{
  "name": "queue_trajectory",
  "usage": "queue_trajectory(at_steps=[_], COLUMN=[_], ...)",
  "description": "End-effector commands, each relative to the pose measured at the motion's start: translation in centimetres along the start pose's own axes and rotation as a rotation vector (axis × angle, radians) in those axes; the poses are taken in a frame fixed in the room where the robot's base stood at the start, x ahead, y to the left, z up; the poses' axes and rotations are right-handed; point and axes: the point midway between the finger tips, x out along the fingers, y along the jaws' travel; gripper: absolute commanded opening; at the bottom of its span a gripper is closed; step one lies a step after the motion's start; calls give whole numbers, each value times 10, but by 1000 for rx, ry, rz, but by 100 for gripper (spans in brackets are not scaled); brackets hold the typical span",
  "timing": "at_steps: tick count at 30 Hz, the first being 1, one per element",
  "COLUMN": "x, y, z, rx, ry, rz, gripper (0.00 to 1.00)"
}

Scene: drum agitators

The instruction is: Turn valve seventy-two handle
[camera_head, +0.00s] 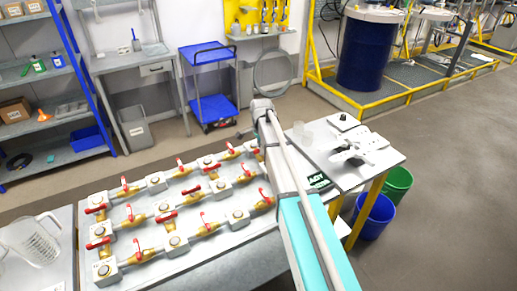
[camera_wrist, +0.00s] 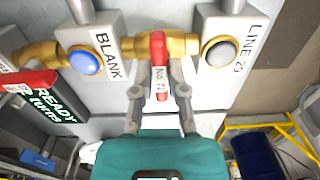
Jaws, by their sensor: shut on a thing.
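The valve seventy-two handle (camera_wrist: 158,52) is a red lever with a white label reading "No. 72" in the wrist view. It stands crosswise to the brass pipe (camera_wrist: 182,45) behind it. My gripper (camera_wrist: 160,88) has its two grey fingers on either side of the handle's lower end and is shut on it. In the head view my arm hides the gripper and this handle.
The head view shows a bench (camera_head: 250,232) with several rows of red-handled brass valves, a clear jug (camera_head: 35,243) at left, and blue (camera_head: 374,216) and green buckets (camera_head: 396,184) at right.

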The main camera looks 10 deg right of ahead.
Motion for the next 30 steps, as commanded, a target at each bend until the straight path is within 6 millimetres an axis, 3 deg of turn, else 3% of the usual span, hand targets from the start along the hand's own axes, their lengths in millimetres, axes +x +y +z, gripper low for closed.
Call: queue_trajectory(at_steps=[9,10,15,30], x=[0,0,0,-5], y=[5,5,4,1], z=[-3,-3,-2,0], rx=[7,7,5,2], ry=[6,6,5,2], rz=[10,10,8,4], gripper=[0,20,52,53])
